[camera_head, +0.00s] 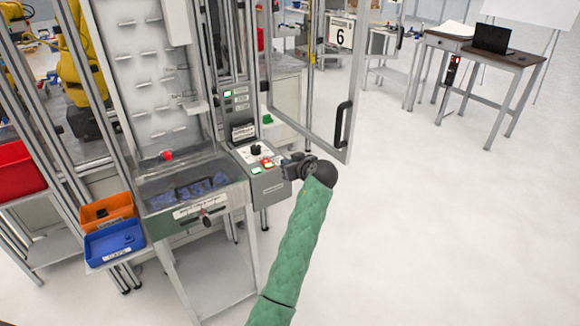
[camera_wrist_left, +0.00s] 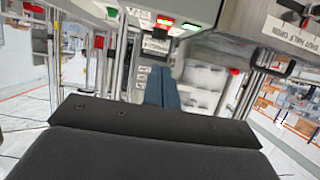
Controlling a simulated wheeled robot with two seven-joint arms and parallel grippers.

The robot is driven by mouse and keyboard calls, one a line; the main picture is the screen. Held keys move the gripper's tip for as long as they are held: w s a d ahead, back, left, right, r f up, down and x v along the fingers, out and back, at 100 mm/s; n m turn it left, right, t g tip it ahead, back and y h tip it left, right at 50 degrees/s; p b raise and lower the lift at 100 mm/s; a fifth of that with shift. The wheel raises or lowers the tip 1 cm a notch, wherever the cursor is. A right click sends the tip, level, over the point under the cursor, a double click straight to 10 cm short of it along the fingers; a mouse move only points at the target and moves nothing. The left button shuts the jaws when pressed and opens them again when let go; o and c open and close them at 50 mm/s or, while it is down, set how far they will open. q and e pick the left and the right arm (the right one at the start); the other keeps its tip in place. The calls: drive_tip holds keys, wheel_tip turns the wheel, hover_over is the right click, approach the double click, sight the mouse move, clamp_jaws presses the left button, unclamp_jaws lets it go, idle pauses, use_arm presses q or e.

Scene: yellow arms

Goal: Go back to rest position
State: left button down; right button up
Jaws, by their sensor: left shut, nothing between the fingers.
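My left arm, in a green padded sleeve, reaches up from the bottom of the head view. Its dark left gripper (camera_head: 287,165) is beside the control box (camera_head: 268,184) of the machine, next to its lit red and green buttons. I cannot tell from the head view whether it touches the box. In the left wrist view the two dark fingers (camera_wrist_left: 162,88) are together with nothing between them. They point toward the underside of the panel, where a red light (camera_wrist_left: 165,20) and a green light (camera_wrist_left: 190,26) show. My right gripper is in neither view.
An open framed door (camera_head: 342,125) with a black handle stands just right of the gripper. An orange bin (camera_head: 105,208) and a blue bin (camera_head: 114,241) sit at the machine's left. A desk with a laptop (camera_head: 491,38) is at the back right. The floor (camera_head: 460,230) at right is clear.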

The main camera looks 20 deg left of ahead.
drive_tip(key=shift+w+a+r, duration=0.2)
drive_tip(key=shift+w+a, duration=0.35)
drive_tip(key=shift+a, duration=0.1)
